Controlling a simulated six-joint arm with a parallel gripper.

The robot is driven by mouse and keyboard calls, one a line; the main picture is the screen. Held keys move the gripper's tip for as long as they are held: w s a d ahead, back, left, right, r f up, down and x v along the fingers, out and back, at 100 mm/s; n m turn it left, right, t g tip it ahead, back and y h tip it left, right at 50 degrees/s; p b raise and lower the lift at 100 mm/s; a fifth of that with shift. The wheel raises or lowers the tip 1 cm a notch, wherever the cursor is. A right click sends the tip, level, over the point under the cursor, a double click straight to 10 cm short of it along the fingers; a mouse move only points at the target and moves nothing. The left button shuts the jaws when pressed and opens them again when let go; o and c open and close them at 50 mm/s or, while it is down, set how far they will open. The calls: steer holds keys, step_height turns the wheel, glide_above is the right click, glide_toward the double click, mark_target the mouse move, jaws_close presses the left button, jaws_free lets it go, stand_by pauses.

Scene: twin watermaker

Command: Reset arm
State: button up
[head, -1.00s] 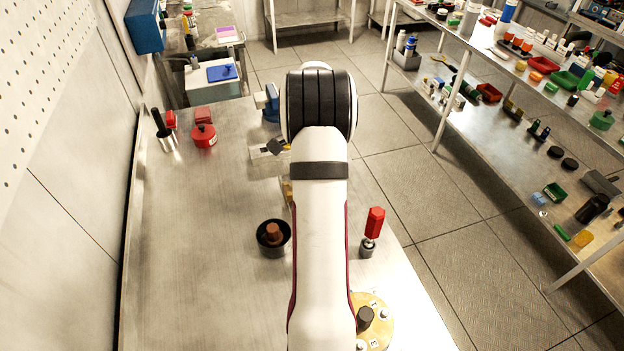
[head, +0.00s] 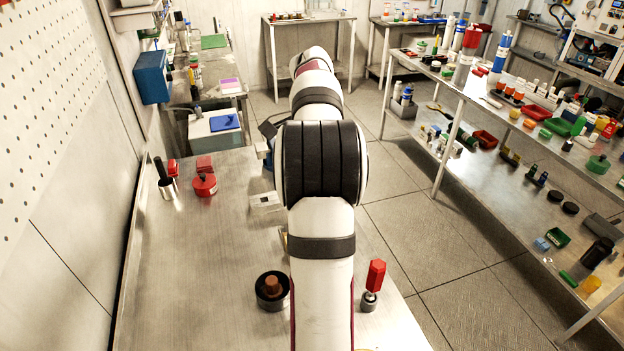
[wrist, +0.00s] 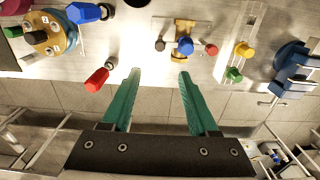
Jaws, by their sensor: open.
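My gripper (wrist: 157,85) is open and empty in the wrist view, its two green fingers spread apart above the edge of the metal bench. Between and beyond the fingertips, a blue knob (wrist: 185,46) stands on a brass fitting. My own white arm fills the middle of the head view, stretched away over the bench, and the gripper itself is hidden there. A red-handled tool (head: 374,277) stands upright on the bench right of the arm; it also shows left of the fingers in the wrist view (wrist: 97,80).
A black cup with a brown plug (head: 272,290) stands left of my arm. A red can (head: 203,185) and a blue vise (wrist: 295,66) are on the bench (head: 190,270). A loaded shelf (head: 480,100) stands at the right. The bench's left half is mostly clear.

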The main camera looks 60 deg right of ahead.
steer(key=w+a+r+n+y, duration=0.15)
steer(key=a+n, duration=0.45)
steer(key=a, duration=0.8)
steer(key=w+a+r+n+h, duration=0.1)
steer(key=w+a+n, duration=0.35)
steer(key=a, duration=0.95)
steer(key=s+a+f+n, duration=0.3)
steer(key=s+a+n, duration=0.2)
steer(key=s+a, duration=0.2)
steer(key=s+a+f+n+y, duration=0.1)
steer(key=s+a+f+n, duration=0.2)
steer(key=s+a+n, duration=0.3)
steer(key=s+a, duration=0.2)
steer(key=shift+a+f, duration=0.25)
steer(key=shift+a, duration=0.1)
